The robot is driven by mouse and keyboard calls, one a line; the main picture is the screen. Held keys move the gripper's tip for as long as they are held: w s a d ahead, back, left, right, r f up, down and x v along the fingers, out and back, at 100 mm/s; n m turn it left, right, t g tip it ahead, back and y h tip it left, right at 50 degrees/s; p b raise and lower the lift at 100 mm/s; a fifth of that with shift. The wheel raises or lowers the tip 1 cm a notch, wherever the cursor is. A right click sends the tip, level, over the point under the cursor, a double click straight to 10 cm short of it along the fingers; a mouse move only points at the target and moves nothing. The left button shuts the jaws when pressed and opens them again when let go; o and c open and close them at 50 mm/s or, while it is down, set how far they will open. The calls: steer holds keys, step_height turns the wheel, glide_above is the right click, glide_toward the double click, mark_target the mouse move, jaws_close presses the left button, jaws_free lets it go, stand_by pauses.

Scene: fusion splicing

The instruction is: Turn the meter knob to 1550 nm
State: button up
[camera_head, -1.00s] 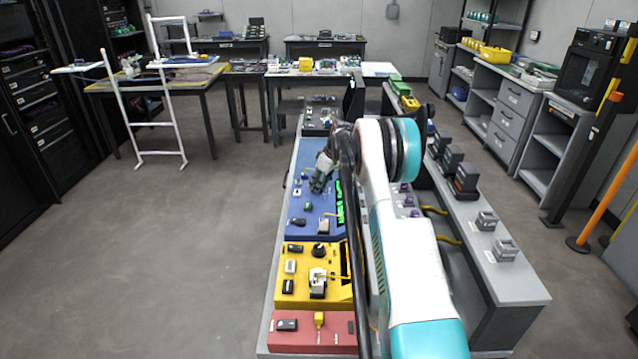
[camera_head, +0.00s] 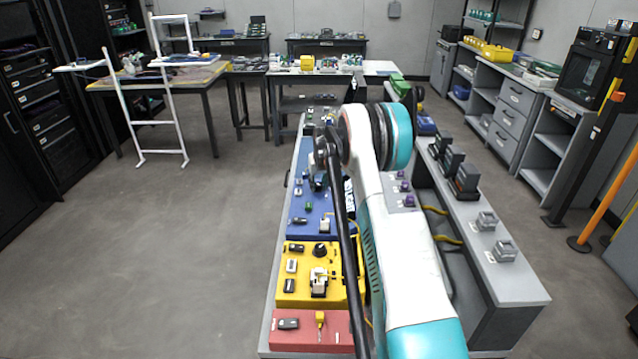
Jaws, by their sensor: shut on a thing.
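The blue panel (camera_head: 300,231) on the long bench bears the meter, with a lit pale readout (camera_head: 350,196) at its right side, partly covered by my arm. My gripper (camera_head: 316,184) is over the far left part of this panel, low and pointing down. It is shut on the meter knob, which the fingers and wrist hide. The knob's pointer and its wavelength marks cannot be made out. The readout is too small to read.
A yellow panel (camera_head: 283,300) with a black knob (camera_head: 320,250) and a red panel (camera_head: 298,344) lie nearer on the bench. Small devices stand on the blue panel near my gripper. A grey side bench (camera_head: 510,285) stands right; the floor at left is clear.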

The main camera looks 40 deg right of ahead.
steer(key=shift+m, duration=0.4)
steer(key=o, duration=1.1)
steer(key=shift+c, duration=0.2)
steer(key=v, duration=1.2)
steer(key=shift+w+a, duration=0.1)
steer(key=shift+a, duration=0.05)
